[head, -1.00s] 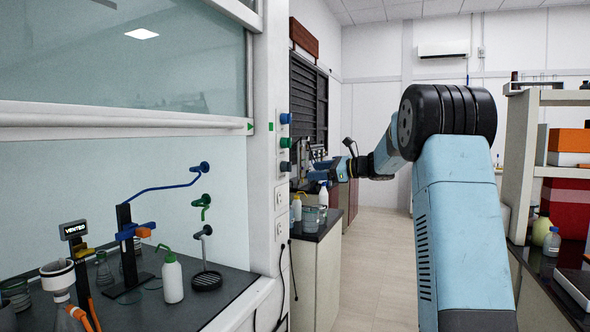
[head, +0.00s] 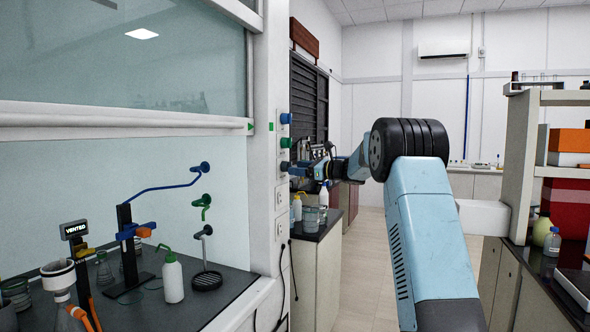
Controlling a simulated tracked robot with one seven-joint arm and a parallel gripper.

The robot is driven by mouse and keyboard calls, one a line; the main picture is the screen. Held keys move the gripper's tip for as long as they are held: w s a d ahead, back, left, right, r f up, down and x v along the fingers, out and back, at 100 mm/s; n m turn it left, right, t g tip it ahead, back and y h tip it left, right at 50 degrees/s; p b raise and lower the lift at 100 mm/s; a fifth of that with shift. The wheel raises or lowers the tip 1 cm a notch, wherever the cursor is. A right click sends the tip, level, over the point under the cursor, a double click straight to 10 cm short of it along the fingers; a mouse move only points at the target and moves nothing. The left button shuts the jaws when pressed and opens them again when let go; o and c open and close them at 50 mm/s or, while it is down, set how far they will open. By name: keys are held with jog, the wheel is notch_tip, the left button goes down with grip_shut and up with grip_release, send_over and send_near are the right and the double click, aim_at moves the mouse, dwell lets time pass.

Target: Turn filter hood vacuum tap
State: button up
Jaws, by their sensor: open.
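Three round tap knobs stick out from the white side post of the fume hood: a blue knob (head: 286,118) on top, a green knob (head: 286,142) in the middle and a dark knob (head: 284,167) lowest. No label shows which one is the vacuum tap. My gripper (head: 298,168) is open at the far end of my arm, just right of the lowest knob and level with it. It is small and side-on here, so I cannot tell whether the fingers touch or surround that knob.
Inside the hood (head: 110,118) are blue, green and grey outlets, a wash bottle (head: 172,278) and a filter funnel (head: 58,274). A side bench (head: 318,238) with bottles and beakers stands below my gripper. Shelving (head: 522,160) is at right. Floor is clear between.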

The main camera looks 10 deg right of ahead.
jog(key=shift+x, duration=1.75)
